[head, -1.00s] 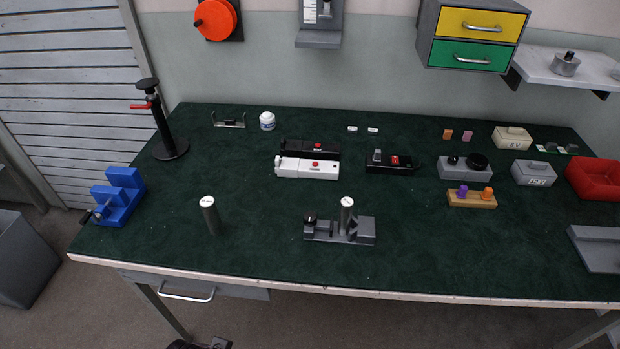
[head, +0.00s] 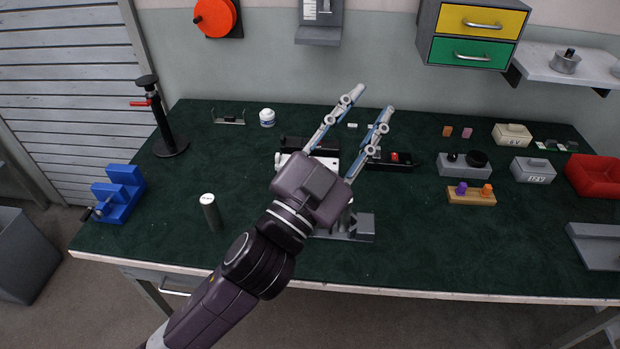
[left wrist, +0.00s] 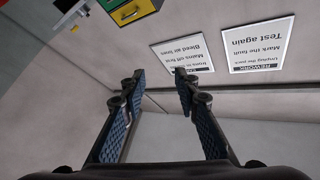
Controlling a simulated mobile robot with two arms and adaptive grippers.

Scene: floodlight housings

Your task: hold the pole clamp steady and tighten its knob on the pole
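The grey pole clamp (head: 362,226) sits near the front middle of the green table. My left arm covers its left part, so the dark knob is hidden now. The pole in the clamp is mostly hidden behind my left gripper. My left gripper (head: 373,101) is raised over the table, in front of the clamp from the head camera, fingers spread and empty. In the left wrist view its two fingers (left wrist: 160,78) are apart with nothing between them, facing the wall. My right gripper is not in view.
A separate dark cylinder with a white top (head: 210,212) stands left of the clamp. A blue vise-like block (head: 122,192) and a black stand (head: 168,130) are at the left. White and black devices lie behind my gripper.

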